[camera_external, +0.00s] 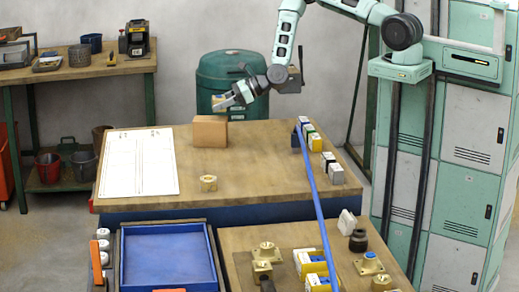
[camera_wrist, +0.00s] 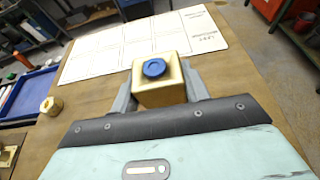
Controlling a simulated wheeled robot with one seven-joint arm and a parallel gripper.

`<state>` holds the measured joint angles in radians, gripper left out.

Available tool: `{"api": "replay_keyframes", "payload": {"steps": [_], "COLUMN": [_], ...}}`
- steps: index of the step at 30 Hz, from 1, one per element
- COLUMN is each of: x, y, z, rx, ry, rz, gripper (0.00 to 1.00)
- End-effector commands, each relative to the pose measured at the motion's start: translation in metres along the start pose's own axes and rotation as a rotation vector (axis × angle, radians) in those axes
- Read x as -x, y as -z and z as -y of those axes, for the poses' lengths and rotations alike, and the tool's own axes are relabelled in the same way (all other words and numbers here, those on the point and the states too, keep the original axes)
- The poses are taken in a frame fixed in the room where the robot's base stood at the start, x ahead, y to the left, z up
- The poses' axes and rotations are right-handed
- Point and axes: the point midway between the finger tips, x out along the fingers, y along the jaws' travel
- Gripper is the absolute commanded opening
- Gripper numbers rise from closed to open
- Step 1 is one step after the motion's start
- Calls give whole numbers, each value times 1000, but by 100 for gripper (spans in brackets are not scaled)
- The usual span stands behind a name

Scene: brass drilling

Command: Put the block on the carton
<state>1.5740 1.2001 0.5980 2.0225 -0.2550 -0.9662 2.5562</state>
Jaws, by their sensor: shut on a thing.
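My gripper (camera_external: 224,102) is shut on the block (camera_wrist: 160,90), a brass-coloured cube with a round blue disc on the face toward the wrist camera. In the external view the block (camera_external: 219,101) is small and partly covered by the fingers. The carton (camera_external: 210,131) is a plain brown box standing on the wooden table. The block is over the right part of the carton's top, seemingly a little above it; I cannot tell the exact gap. In the wrist view, the fingers are on either side of the block and the carton cannot be made out.
A white printed sheet (camera_external: 138,162) lies left of the carton. A brass nut-like part (camera_external: 208,183) stands in front on the table (camera_external: 255,185). A blue bar (camera_external: 314,195) and several small blocks are at the right. A blue tray (camera_external: 168,257) is nearer.

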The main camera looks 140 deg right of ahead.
Motion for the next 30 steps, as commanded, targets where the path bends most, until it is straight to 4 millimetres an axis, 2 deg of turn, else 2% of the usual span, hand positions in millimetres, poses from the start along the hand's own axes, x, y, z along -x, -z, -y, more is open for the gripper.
{"api": "replay_keyframes", "payload": {"steps": [6, 18, 19, 21, 30], "x": [-9, -11, -11, -11, -10], "y": [19, 25, 26, 25, 24], "z": [0, 0, 0, 0, 0], "rx": [0, 0, 0, 0, 0], "ry": [0, 0, 0, 0, 0], "rz": [3, 4, 1, 0, 1], "gripper": [2, 2, 48, 67, 67]}}
